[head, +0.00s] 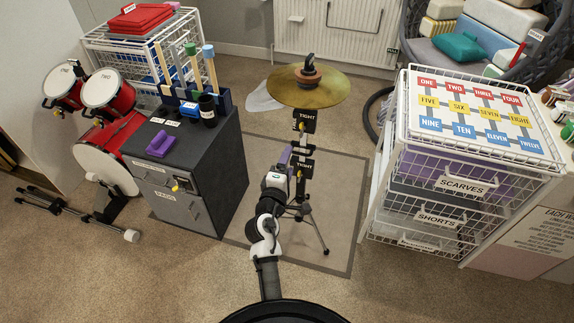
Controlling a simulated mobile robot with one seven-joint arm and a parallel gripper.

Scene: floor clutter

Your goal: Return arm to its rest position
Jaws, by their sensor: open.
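My arm reaches up from the bottom middle of the head view. My gripper (284,158) is at its far end, close to the cymbal stand (301,155), and seen from behind and above. It is open. The fingertips are small and partly hidden by the wrist, and I see nothing clearly held. A purple patch shows beside the gripper; I cannot tell what it belongs to. I cannot tell whether the gripper touches the stand.
A brass cymbal (315,91) tops the stand on a grey mat (335,220). A dark cabinet (220,165) with a purple block (161,144) stands left, beside red drums (108,93). A wire drawer unit (440,190) stands right. Carpet (170,270) is clear at front left.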

